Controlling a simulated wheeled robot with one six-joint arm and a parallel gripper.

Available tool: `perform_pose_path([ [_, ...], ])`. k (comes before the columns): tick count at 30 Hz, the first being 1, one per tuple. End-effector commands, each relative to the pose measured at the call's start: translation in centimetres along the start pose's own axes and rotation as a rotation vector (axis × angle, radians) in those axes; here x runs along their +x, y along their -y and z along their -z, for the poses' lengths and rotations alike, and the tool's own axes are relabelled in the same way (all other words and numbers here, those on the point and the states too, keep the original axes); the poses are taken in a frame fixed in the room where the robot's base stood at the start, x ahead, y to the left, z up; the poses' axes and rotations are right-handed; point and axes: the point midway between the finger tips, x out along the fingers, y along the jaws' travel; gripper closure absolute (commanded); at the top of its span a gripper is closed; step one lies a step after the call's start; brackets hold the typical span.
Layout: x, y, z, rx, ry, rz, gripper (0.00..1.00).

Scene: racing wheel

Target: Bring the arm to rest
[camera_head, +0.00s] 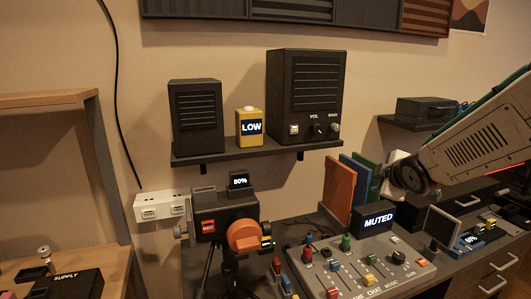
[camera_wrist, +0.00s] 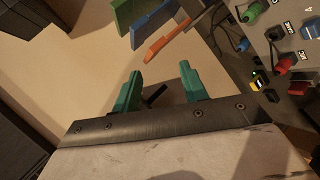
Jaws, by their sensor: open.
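My arm (camera_head: 470,147) reaches in from the right in the head view, above the desk's right part. Its wrist end is beside the upright orange, blue and green panels; my fingers cannot be made out there. In the wrist view my gripper (camera_wrist: 160,82) shows two green fingers set apart with nothing between them. The orange panel (camera_wrist: 168,40) and the green panel (camera_wrist: 126,14) lie beyond the fingertips. The mixer panel (camera_wrist: 291,45) with its knobs is at the right of that view.
The mixer (camera_head: 365,265) and a "MUTED" display (camera_head: 378,219) stand on the desk below the arm. A camera (camera_head: 225,220) with a "REC" label is left of them. A wall shelf (camera_head: 250,151) holds two speakers and a yellow "LOW" box. A small shelf (camera_head: 400,123) is near the arm.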

Motion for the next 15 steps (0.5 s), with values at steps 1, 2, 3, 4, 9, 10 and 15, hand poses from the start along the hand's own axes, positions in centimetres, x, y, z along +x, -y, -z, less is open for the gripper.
perform_pose_path([
  [1,-1.5,1.4,-1.2,0.107,0.077,0.063,0.57],
  [2,-2.5,2.4,-1.9,0.177,0.127,0.103,0.57],
  [3,-4.0,3.8,-2.9,0.265,0.202,0.149,0.57],
  [4,-5.2,4.8,-3.5,0.335,0.255,0.184,0.57],
  [9,-14.0,11.3,-5.3,0.72,0.551,0.369,0.57],
  [10,-15.8,12.5,-5.3,0.783,0.602,0.399,0.57],
  [15,-25.8,18.3,-4.4,1.046,0.834,0.553,0.57],
])
